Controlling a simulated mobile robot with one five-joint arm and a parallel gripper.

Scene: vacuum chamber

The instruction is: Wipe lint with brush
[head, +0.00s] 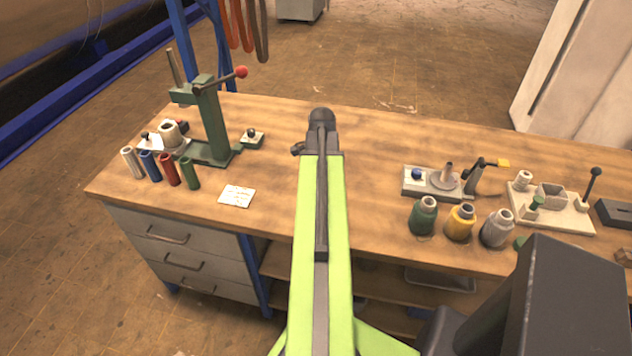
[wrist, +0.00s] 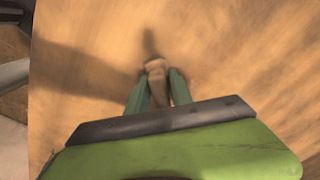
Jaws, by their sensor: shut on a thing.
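In the wrist view my gripper (wrist: 156,80) has two green fingers shut on a small brown piece, which looks like the brush (wrist: 155,68). A dark, blurred narrow shape extends beyond it over the wooden bench top; I cannot tell whether it is bristles or shadow. In the head view my lime-green arm reaches over the middle of the workbench (head: 390,145), and its end hides the fingers and the brush. I cannot make out any lint in either view.
A green press (head: 208,120) stands at the bench's left, with several coloured cylinders in front and a small white card (head: 237,196) nearby. Bottles, including a yellow one (head: 460,223), and small fixtures (head: 432,184) fill the right. Bare wood lies around my arm's end.

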